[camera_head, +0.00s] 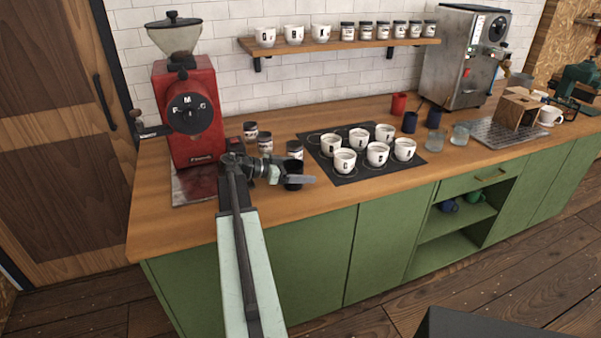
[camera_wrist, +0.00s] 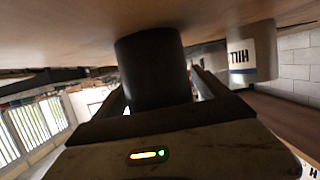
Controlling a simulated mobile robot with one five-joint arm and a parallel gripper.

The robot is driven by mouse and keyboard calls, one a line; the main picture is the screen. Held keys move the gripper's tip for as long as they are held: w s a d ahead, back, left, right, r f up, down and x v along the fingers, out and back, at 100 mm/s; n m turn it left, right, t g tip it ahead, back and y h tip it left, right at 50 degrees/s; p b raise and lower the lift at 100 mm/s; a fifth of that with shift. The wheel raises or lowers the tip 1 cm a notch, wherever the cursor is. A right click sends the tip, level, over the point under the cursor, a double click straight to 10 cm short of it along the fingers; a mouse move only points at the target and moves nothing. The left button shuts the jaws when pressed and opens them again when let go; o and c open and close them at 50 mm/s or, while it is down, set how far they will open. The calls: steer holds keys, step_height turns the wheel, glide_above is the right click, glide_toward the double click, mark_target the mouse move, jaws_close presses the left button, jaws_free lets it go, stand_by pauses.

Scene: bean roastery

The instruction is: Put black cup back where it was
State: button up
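The black cup (camera_head: 293,170) is at the front left of the wooden counter, just right of the red grinder. My gripper (camera_head: 296,179) reaches it from the left, with one finger across its near side. In the wrist view the cup (camera_wrist: 155,70) sits between my two fingers (camera_wrist: 160,95), which meet its sides, so the gripper looks shut on it. The picture there is upside down, with the counter at the top. The cup looks upright. It is at or very near the counter top; I cannot tell whether it touches.
The red grinder (camera_head: 190,112) stands left. Labelled jars (camera_head: 265,142) stand behind the cup, one (camera_head: 294,149) very close. A black mat (camera_head: 345,177) with several white cups lies right. A red cup (camera_head: 398,104), dark blue cup (camera_head: 410,122) and glasses (camera_head: 460,133) stand farther right.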

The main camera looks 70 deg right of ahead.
steer(key=shift+r, duration=0.2)
steer(key=shift+w+a+r+p, duration=0.2)
steer(key=shift+w+p, duration=0.05)
steer(key=shift+p, duration=0.1)
steer(key=p+v, duration=0.3)
steer(key=v, duration=0.8)
steer(key=shift+w+a, duration=0.1)
steer(key=shift+a, duration=0.05)
